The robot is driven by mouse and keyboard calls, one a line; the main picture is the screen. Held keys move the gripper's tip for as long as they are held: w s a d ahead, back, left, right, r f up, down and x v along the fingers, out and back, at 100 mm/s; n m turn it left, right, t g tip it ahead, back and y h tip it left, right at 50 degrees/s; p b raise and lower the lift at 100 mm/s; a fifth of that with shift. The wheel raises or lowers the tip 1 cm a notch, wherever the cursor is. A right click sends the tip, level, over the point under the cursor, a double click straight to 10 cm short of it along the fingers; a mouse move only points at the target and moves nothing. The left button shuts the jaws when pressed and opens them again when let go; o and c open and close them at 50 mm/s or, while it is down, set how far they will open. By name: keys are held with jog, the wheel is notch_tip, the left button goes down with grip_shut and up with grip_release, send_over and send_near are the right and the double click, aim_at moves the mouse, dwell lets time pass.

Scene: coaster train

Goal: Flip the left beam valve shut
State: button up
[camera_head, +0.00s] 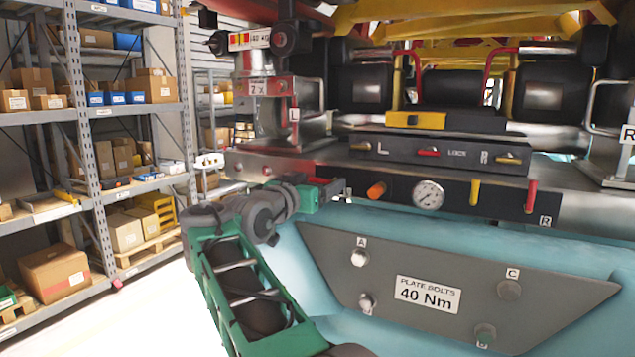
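The dark valve panel (400,180) runs along the front of the machine. Near its left end a small red handle (318,181) lies roughly level, right by my gripper (336,190). I take it for the left beam valve's handle; its label is not readable. My gripper, on the green and grey arm, reaches the panel's left end from the lower left. It overlaps the red handle in view, and I cannot tell whether they touch or whether its fingers are open. At the panel's right end another red handle (531,195) hangs down beside an R label (545,221).
An orange knob (376,190), a gauge (428,195) and a yellow lever (475,191) sit along the panel. A black box with small levers (440,153) is above. A grey bolt plate (330,240) is below. Shelving (90,130) stands at left.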

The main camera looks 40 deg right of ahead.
aim_at(336, 168)
jog(key=c, duration=1.3)
jog(key=shift+c, duration=0.2)
jog(key=shift+f+m+b, duration=0.1)
jog(key=shift+m+b, duration=0.4)
jog(key=shift+b, duration=0.3)
jog(key=m+b, duration=0.2)
jog(key=shift+b, duration=0.35)
jog(key=m+b, duration=0.1)
jog(key=r+m+b, duration=0.1)
jog(key=m+b, duration=0.3)
jog(key=shift+s+d+r, duration=0.1)
jog(key=shift+s+r, duration=0.2)
jog(key=m+b, duration=0.2)
jog(key=m, duration=0.1)
jog(key=s+r+m, duration=0.1)
jog(key=m, duration=0.1)
jog(key=shift+d+b, duration=0.15)
jog(key=shift+b, duration=0.25)
jog(key=shift+s+d+r+m+b, duration=0.1)
jog(key=shift+s+m+b, duration=0.15)
jog(key=shift+m+b, duration=0.7)
jog(key=shift+s+d+r+m+b, duration=0.1)
jog(key=shift+s+m+b, duration=0.15)
jog(key=shift+m, duration=1.3)
